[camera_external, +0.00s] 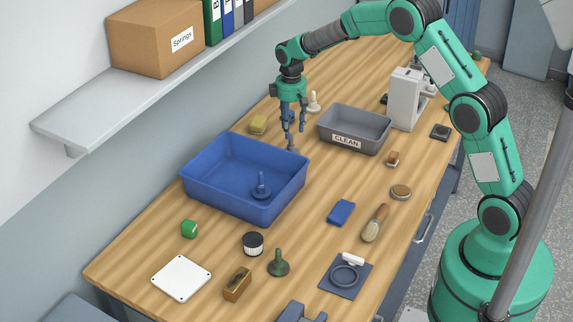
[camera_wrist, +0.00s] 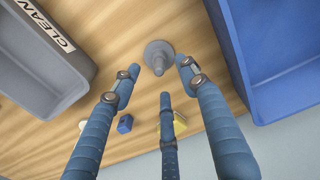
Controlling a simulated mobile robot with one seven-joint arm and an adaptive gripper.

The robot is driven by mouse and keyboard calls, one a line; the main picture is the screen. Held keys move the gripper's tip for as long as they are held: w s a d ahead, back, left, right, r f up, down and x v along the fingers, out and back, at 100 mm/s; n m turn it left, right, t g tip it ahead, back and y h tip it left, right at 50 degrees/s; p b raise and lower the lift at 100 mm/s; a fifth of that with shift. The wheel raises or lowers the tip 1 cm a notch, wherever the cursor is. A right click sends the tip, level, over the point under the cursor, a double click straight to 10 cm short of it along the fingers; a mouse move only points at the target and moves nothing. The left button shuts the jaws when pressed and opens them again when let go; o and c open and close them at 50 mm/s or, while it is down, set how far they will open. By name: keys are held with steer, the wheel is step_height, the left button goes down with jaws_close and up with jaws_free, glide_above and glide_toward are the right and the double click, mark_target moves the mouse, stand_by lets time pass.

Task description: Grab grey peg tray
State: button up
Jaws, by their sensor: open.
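The grey peg tray (camera_external: 291,148), a small round base with an upright peg, stands on the wooden table between the blue bin and the grey CLEAN bin. In the wrist view the grey peg tray (camera_wrist: 158,57) shows whole, just beyond the fingertips. My gripper (camera_external: 292,128) points down above it, its fingers partly overlapping it in the external view. In the wrist view my gripper (camera_wrist: 158,75) has its blue fingers spread, with nothing between them. I see no contact with the peg.
The blue bin (camera_external: 210,197) holds a blue peg tray (camera_external: 261,187). The grey CLEAN bin (camera_external: 378,144) is close on the other side. A white peg tray (camera_external: 314,102) and a yellow sponge (camera_external: 258,124) stand nearby. A green peg tray (camera_external: 278,264) is at the front.

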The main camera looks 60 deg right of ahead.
mark_target(291, 145)
steer(key=shift+f, duration=0.8)
steer(key=shift+d+f+b, duration=0.1)
steer(key=shift+f+b, duration=0.6)
steer(key=shift+f, duration=1.95)
steer(key=shift+c, duration=0.5)
jaws_close()
